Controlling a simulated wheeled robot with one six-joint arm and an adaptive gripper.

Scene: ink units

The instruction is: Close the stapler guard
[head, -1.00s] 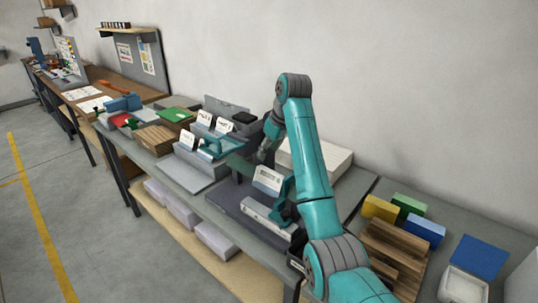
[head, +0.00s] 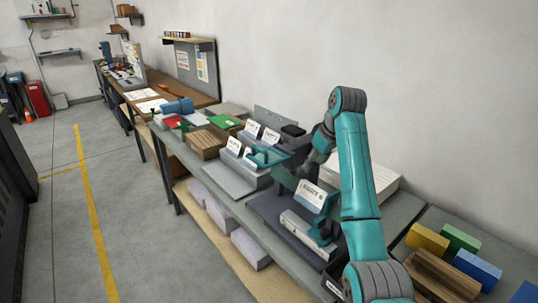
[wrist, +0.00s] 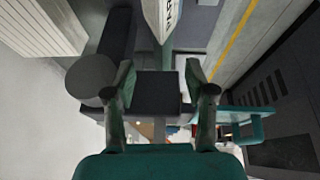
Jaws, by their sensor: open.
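The stapler unit, a long silver body (head: 302,229) with a teal part (head: 322,230), lies on a dark mat on the bench, with a white label card (head: 311,196) above it. A dark green panel (head: 284,177), which looks like the guard, stands raised at a slant behind the card. A teal bracket (head: 268,157) shows beyond it, perhaps its handle; a teal bracket (wrist: 255,122) also shows right of the fingers in the wrist view. My gripper (wrist: 160,76) is open with nothing between its fingers. In the head view my arm largely hides the fingers. I cannot tell whether they touch anything.
Wooden blocks (head: 445,275) and yellow, green and blue blocks (head: 428,241) stand at the right. A pale stack (head: 375,178) is behind my arm. Grey trays with cards (head: 230,178) are farther left. The aisle with the yellow line (head: 95,225) is free.

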